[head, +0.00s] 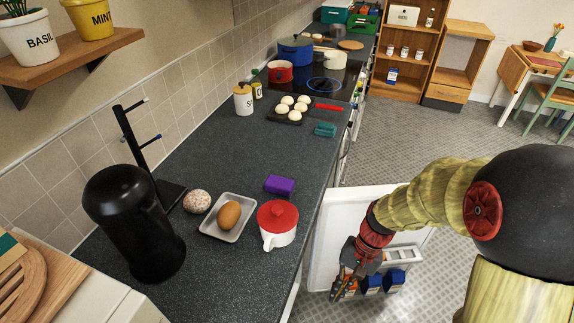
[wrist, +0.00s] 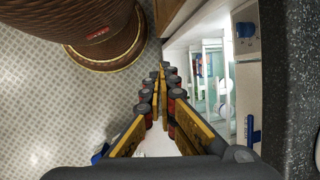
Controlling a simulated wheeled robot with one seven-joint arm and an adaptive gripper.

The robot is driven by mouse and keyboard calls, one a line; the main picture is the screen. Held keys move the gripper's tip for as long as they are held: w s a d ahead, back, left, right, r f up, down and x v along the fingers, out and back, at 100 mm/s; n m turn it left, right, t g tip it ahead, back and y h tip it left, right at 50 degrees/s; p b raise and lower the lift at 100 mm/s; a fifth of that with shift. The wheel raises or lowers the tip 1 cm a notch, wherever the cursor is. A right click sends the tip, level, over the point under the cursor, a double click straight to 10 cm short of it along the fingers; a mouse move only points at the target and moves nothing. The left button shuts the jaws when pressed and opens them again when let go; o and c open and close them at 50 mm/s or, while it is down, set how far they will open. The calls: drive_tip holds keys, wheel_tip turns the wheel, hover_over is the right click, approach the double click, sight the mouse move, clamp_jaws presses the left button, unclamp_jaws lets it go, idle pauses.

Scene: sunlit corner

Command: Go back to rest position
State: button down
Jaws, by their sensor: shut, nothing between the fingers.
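My gripper (head: 343,287) hangs in front of the counter, beside an open white door (head: 337,218) with a rack of blue cartons (head: 395,278). It partly hides the rack. In the wrist view my gripper (wrist: 162,68) has its yellow fingers together at the tips, with nothing between them. My arm reaches in from the right of the head view, bent down at the wrist.
The wrist view shows a lit fridge interior (wrist: 212,85). Open floor (head: 400,150) lies behind the door.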

drive_tip(key=s+d+r+n+t+h, duration=0.2)
drive_tip(key=s+r+t, duration=0.1)
drive_tip(key=r, duration=0.9)
drive_tip(key=s+d+r+n+t+h, duration=0.1)
drive_tip(key=r+t, duration=0.4)
drive_tip(key=r, duration=0.8)
drive_tip(key=shift+s+d+n+t+h, duration=0.35)
drive_tip(key=shift+s+d+n, duration=0.35)
drive_tip(key=shift+s+d, duration=0.45)
